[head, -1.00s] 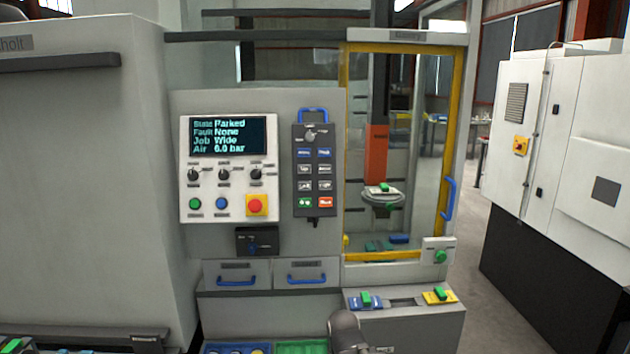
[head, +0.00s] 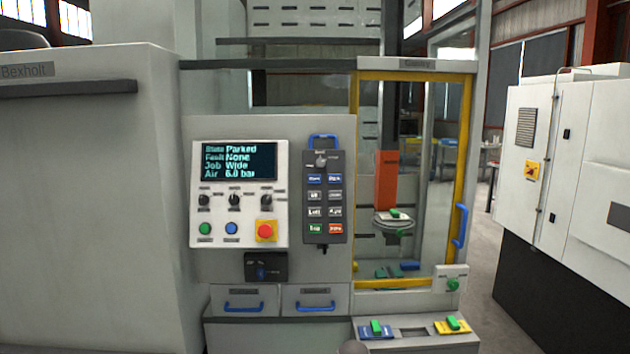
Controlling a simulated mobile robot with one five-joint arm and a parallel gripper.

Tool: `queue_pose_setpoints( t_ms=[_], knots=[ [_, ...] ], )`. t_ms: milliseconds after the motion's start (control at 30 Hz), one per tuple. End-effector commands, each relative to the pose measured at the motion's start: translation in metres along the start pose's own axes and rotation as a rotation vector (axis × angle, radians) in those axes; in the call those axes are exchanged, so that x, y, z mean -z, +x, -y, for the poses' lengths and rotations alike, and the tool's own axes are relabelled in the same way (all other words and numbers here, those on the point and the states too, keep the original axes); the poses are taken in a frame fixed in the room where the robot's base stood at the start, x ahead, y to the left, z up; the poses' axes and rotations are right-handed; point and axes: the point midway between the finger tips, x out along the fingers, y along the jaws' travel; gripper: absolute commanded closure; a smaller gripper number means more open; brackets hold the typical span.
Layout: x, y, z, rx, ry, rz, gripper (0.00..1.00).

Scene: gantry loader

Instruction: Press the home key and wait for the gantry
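The hand pendant (head: 323,198) hangs on the grey machine front, with a blue handle, a selector knob and two columns of keys. The top two keys are blue, the bottom ones green and red; the lettering is too blurred to tell the home key. The screen (head: 239,161) reads State Parked, Fault None, Job Wide, Air 6.0 bar. The gantry (head: 386,180) stands behind the yellow-framed door, with an orange section and a round plate (head: 393,219) carrying a green-topped part. My gripper is not in view; only a dark rounded piece, perhaps my arm, shows at the bottom edge.
Below the screen are knobs, green and blue buttons and a red stop button (head: 265,231) on yellow. Two drawers (head: 244,300) with blue handles sit lower. A ledge (head: 415,343) with blue and yellow holders juts out at right. A white machine (head: 565,190) stands farther right.

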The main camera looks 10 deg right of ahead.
Motion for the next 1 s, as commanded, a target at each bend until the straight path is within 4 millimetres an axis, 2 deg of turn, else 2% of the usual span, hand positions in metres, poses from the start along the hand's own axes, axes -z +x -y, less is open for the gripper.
queue_pose_setpoints(
  t_ms=[33,300,1000],
  knots=[
    [0.0,0.0,0.0,0.0,0.0,0.0,0.67],
    [0.0,0.0,0.0,0.0,0.0,0.0,1.0],
    [0.0,0.0,0.0,0.0,0.0,0.0,1.0]
  ],
)
